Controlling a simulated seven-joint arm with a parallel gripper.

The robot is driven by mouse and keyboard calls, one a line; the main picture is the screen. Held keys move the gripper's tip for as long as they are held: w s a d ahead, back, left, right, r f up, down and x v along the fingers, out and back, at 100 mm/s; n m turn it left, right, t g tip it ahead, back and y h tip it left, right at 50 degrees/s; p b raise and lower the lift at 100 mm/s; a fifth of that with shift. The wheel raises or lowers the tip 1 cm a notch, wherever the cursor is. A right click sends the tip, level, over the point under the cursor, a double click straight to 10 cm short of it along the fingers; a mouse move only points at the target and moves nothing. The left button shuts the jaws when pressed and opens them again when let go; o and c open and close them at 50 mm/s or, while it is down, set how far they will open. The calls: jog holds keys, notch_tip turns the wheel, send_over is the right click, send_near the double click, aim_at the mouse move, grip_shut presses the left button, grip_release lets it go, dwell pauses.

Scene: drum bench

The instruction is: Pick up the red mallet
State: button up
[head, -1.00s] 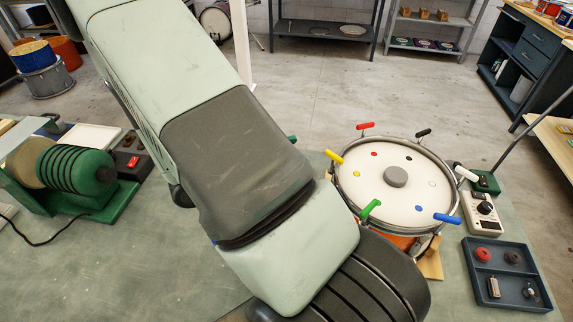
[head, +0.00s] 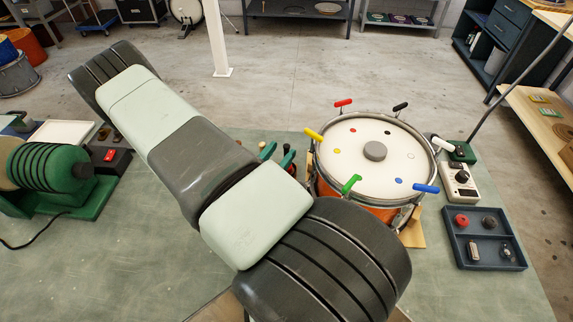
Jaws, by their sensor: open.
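I cannot make out a red mallet for certain in the head view. A red-handled piece (head: 343,103) stands at the far rim of the drum (head: 340,170), but it looks like one of the coloured handles set around that rim. Two upright teal-topped tools (head: 288,158) show between my arm and the drum, with their lower parts hidden behind my arm. My gripper is not in view; only my arm links show, crossing from the bottom middle to the upper left.
A green machine with a ribbed roller (head: 48,167) stands at the left. A dark tray with small parts (head: 484,262) and a white dial box (head: 459,188) lie right of the drum. The green bench top (head: 110,265) is clear at front left.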

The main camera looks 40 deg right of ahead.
jog(key=x, duration=0.5)
jog(key=shift+s+f, duration=0.1)
jog(key=shift+c, duration=0.5)
grip_shut()
